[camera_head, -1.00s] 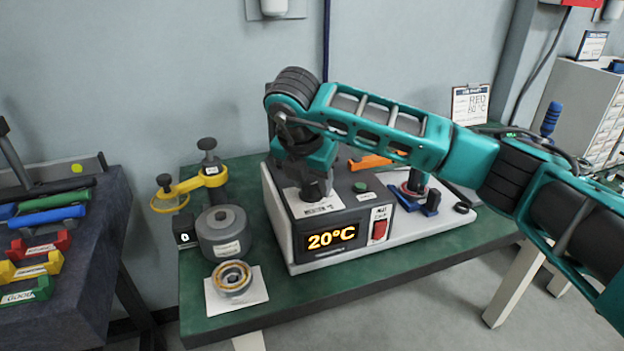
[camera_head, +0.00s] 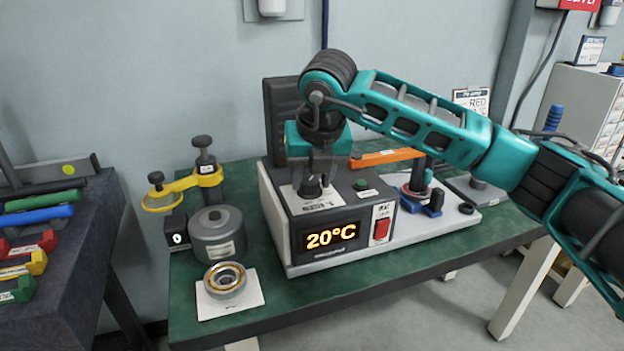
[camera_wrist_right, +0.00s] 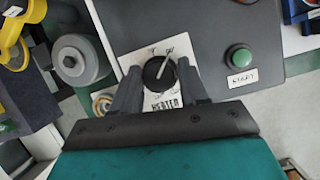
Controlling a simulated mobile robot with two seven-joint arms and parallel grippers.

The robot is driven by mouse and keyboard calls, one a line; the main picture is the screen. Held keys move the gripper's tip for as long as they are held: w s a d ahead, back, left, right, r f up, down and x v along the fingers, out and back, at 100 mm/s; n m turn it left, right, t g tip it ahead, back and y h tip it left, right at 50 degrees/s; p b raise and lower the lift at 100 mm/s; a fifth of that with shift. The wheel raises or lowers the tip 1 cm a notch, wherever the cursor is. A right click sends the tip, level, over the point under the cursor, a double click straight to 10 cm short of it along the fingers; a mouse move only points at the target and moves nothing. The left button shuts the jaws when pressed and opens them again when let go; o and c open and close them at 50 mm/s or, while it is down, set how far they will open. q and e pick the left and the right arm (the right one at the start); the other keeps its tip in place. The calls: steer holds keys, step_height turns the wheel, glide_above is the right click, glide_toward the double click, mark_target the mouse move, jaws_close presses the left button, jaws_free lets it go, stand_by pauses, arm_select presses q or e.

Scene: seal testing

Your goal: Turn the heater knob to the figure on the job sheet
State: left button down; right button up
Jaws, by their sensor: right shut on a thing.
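The heater box shows "20°C" in orange on its display (camera_head: 332,236). The dark round heater knob (camera_head: 310,187) sits on a white label plate on top. My right gripper (camera_head: 318,172) reaches down to the knob and is shut on it. In the right wrist view the knob (camera_wrist_right: 158,73) lies between the two fingers, and its pale pointer line tilts up and right. The job sheet (camera_head: 472,100) stands at the back right; "RED" shows, and my arm covers the lower line, which read 80 °C a second ago. My left gripper is not in view.
A green button (camera_head: 361,185) and a red switch (camera_head: 382,229) are on the heater box. A grey cylinder (camera_head: 217,235), a yellow clamp tool (camera_head: 185,187) and a ringed part on a white card (camera_head: 226,279) lie to the left. The green bench front (camera_head: 330,290) is clear.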

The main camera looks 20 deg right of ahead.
steer(key=shift+a+r+n, duration=0.1)
steer(key=shift+a+n, duration=0.1)
steer(key=shift+n, duration=0.2)
steer(key=o, duration=0.9)
steer(key=shift+o, duration=0.4)
steer(key=v, duration=1.2)
steer(key=shift+s+d+r+p, duration=0.15)
steer(key=shift+r+p, duration=0.25)
